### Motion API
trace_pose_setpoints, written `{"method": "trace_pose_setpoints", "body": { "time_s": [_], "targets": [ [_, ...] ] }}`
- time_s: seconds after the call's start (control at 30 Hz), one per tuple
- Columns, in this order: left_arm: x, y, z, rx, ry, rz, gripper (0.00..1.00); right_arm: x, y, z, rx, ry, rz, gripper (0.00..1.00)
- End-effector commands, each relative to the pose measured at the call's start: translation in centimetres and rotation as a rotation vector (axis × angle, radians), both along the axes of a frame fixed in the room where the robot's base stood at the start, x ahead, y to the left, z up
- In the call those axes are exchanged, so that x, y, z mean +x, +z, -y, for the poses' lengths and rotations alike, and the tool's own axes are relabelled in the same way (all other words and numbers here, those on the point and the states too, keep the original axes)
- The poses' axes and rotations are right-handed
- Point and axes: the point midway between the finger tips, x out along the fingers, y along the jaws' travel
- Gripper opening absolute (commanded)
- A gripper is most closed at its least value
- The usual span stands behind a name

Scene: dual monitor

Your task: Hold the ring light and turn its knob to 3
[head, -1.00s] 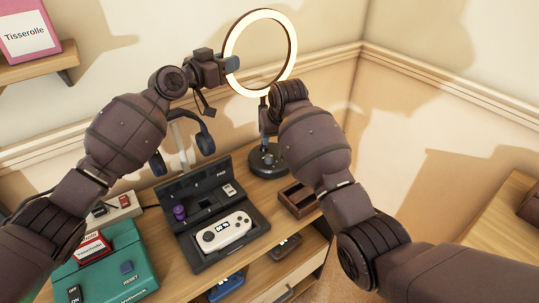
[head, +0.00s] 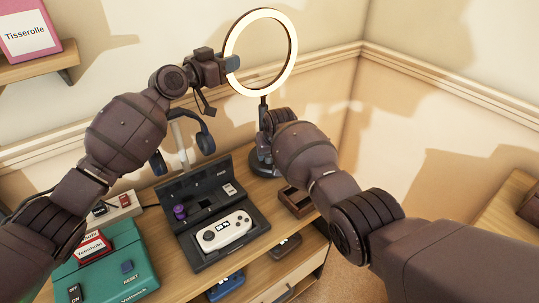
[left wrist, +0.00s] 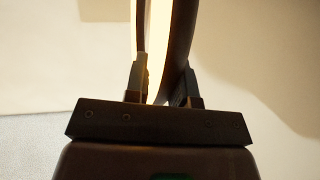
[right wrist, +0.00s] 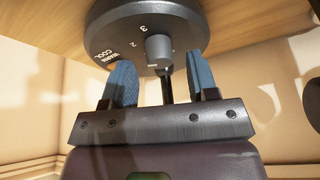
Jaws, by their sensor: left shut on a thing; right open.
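The ring light's glowing ring (head: 291,45) stands upright at the back of the desk, above its round dark base (head: 258,165). My left gripper (head: 230,64) is shut on the ring's left edge; in the left wrist view the rim (left wrist: 182,40) passes between its fingers. In the right wrist view the base (right wrist: 110,25) shows the figures 2 and 3, "WARM" and "COOL" lettering and a grey knob (right wrist: 158,48). My right gripper (right wrist: 158,65) is open, its blue pads on either side of the knob with gaps showing. The knob's pointer is not clear.
An open black case (head: 195,255) with a white game controller (head: 227,231) lies on the desk, left of a small brown tray (head: 296,200). Headphones (head: 205,140) hang on a stand behind. A green console (head: 120,262) is at the front left.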

Motion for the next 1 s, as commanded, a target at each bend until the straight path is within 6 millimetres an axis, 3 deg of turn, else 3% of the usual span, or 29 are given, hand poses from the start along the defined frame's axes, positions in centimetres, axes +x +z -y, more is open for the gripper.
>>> {"method": "trace_pose_setpoints", "body": {
  "time_s": [0.27, 0.67, 1.0],
  "targets": [
    [0.0, 0.0, 0.0, 0.0, 0.0, 0.0, 0.0, 0.4, -1.2, -0.2, -0.001, 0.0, -0.002, 0.54],
    [0.0, 0.0, 0.0, 0.0, 0.0, 0.0, 0.0, 0.5, -1.4, -0.2, 0.0, 0.0, -0.001, 0.54],
    [0.0, 0.0, 0.0, 0.0, 0.0, 0.0, 0.0, 0.4, -1.4, -0.2, 0.0, 0.0, -0.001, 0.05]
  ]
}}
